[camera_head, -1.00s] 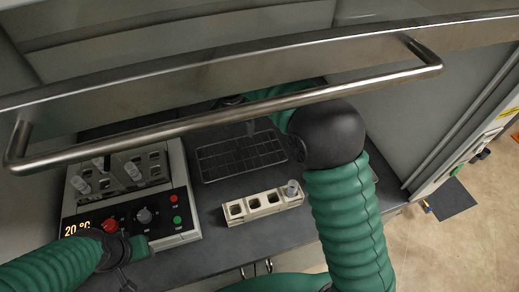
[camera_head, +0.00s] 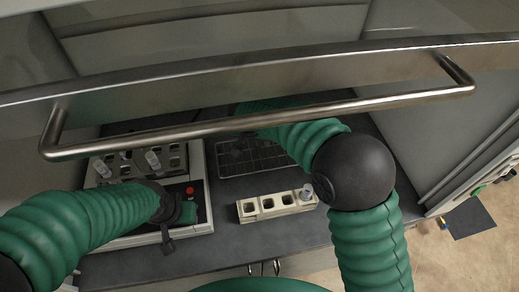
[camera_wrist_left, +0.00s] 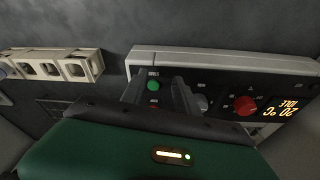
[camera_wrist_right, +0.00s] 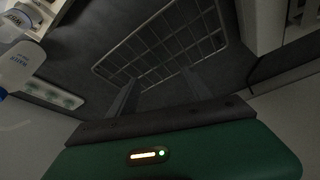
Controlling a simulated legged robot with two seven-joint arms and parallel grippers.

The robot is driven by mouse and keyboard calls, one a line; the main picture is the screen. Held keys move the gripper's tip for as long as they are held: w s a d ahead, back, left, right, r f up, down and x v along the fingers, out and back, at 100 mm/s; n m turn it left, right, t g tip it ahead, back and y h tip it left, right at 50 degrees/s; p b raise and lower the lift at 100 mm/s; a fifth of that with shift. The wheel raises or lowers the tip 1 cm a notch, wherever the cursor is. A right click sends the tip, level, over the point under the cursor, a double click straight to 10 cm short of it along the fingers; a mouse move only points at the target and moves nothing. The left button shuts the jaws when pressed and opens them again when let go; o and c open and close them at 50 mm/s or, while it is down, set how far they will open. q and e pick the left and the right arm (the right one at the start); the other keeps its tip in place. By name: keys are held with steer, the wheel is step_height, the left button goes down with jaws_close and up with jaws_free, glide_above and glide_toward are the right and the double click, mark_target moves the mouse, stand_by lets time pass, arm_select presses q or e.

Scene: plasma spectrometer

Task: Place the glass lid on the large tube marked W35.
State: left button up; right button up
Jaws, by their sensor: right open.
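A small clear glass piece (camera_head: 307,192) stands in the right end of the pale holder (camera_head: 275,206) in the head view; I cannot tell if it is the lid. Several tubes, one of them clear (camera_head: 153,158), stand in the heating block behind my left arm. A large labelled tube (camera_wrist_right: 20,65) is close at the left of the right wrist view; I cannot read its label surely. My right gripper (camera_wrist_right: 160,92) is open and empty above the wire rack, mostly hidden behind the handle in the head view. My left gripper (camera_wrist_left: 160,92) is open and empty over the control panel.
The steel handle (camera_head: 260,122) of the raised front crosses the head view above the bench. The heating block's control panel (camera_wrist_left: 225,75) has a red knob and green button. Dark bench between block and holder is clear.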

mark_target(257, 148)
steer(key=p+x, duration=0.1)
steer(key=x, duration=0.9)
steer(key=shift+w, duration=0.1)
steer(key=shift+r, duration=0.1)
steer(key=c, duration=0.6)
jaws_close()
